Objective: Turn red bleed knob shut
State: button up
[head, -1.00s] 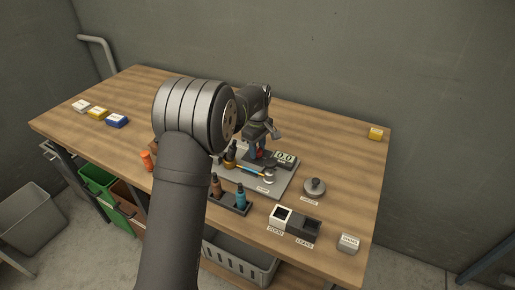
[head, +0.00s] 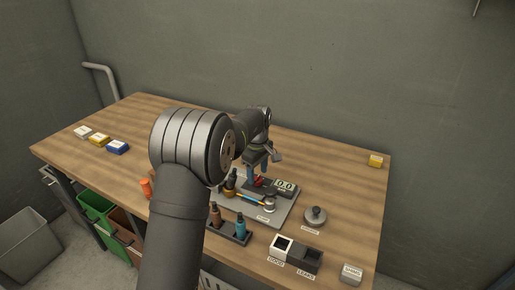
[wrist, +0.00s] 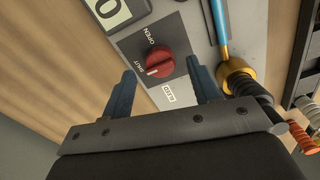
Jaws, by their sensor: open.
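The red bleed knob (wrist: 158,62) sits on a dark grey plate with OPEN and SHUT labels in the wrist view. Its white mark is on the side near the SHUT label. In the head view the red knob (head: 258,181) shows small beneath my gripper, partly hidden by it. My gripper (wrist: 160,70) is open, with one blue finger to each side of the knob's near edge in the picture. Nothing is held. I cannot tell whether the fingers touch the knob.
A digital display (head: 285,186) stands beside the knob. A bottle rack (head: 230,232), a grey round weight (head: 315,215) and white and black bins (head: 296,252) stand nearer the front. The table's right rear is mostly clear.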

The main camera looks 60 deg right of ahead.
aim_at(258, 177)
notch_tip(258, 177, up, 15)
dwell(0.3)
dwell(0.6)
notch_tip(258, 177, down, 17)
jog(key=shift+f, duration=0.15)
dwell(0.4)
